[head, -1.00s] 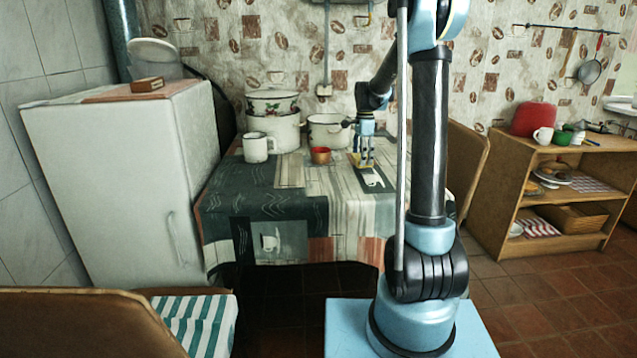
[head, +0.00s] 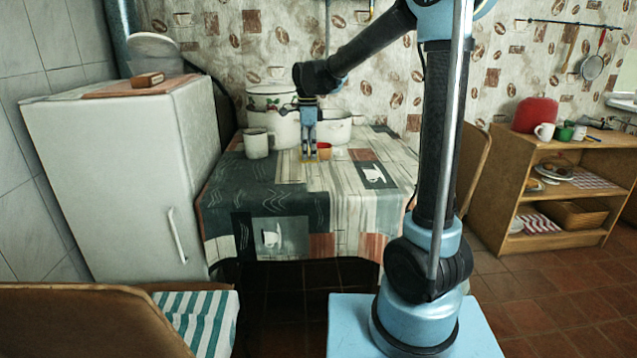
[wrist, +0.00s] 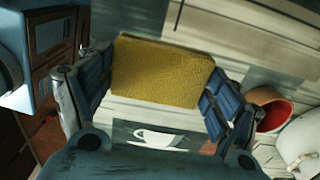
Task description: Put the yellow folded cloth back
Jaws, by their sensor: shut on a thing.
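The yellow folded cloth (wrist: 160,72) is a thick, textured block between the two blue finger pads in the wrist view. My gripper (wrist: 155,88) is shut on its two sides. In the head view, my gripper (head: 309,155) points down over the table, in front of the white pots and just left of the red cup. Only a small yellow bit of the cloth shows there between the fingertips. Whether the cloth touches the tabletop or hangs just above it, I cannot tell.
The red cup (head: 325,150) is close to my gripper's right; it also shows in the wrist view (wrist: 273,115). A white mug (head: 256,144) stands to the left. White pots (head: 334,130) stand behind. The table's (head: 345,205) front and right are clear.

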